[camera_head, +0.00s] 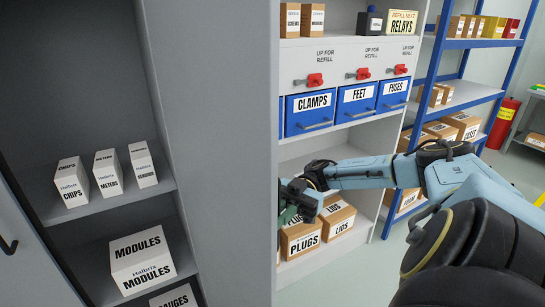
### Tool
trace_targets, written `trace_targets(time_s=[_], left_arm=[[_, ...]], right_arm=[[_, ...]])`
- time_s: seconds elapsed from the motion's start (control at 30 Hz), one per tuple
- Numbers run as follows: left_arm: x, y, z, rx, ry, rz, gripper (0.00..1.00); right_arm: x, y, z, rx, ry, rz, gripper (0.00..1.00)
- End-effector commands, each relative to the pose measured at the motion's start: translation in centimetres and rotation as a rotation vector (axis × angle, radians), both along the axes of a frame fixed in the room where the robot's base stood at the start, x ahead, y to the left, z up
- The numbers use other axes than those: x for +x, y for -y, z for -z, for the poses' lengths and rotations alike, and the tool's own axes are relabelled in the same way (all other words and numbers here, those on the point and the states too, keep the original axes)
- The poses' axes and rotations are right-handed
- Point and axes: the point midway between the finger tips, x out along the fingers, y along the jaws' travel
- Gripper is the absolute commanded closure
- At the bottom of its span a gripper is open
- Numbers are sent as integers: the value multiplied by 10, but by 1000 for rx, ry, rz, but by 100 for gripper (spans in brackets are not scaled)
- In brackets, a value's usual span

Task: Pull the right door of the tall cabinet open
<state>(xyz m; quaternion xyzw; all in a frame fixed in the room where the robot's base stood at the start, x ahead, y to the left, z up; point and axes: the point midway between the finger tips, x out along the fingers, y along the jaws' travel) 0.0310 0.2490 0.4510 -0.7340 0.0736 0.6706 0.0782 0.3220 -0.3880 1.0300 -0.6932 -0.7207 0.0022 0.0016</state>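The tall cabinet (95,205) fills the left of the head view, with shelves exposed inside. The right door (215,140) appears as a broad grey panel standing open, turned out from the cabinet. Its handle is hidden from view. My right gripper (290,203) is at the far side of this door's outer edge, partly covered by the panel. Its fingertips are hidden, so I cannot tell whether it grips the handle. The left door (25,255) shows at the far left with a dark handle (8,245). My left gripper is out of view.
White boxes, including a modules box (140,260), sit on the cabinet shelves. A grey rack (335,55) with blue bins and brown boxes stands behind my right arm. A blue-framed shelf (462,92) and a red extinguisher (502,123) are at right. Floor shows at lower centre.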

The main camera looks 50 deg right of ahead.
Motion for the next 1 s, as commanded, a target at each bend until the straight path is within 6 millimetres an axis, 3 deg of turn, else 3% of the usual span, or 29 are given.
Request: trace_targets(time_s=[0.23,0.27,0.37,0.73,1.0], left_arm=[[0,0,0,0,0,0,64],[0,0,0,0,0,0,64],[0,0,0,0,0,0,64],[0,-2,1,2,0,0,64],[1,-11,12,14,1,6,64]], right_arm=[[1,0,-1,1,1,1,100],[1,0,-1,1,2,1,84],[1,0,-1,1,2,1,71],[1,5,0,0,2,1,71],[4,46,1,0,4,6,71]])
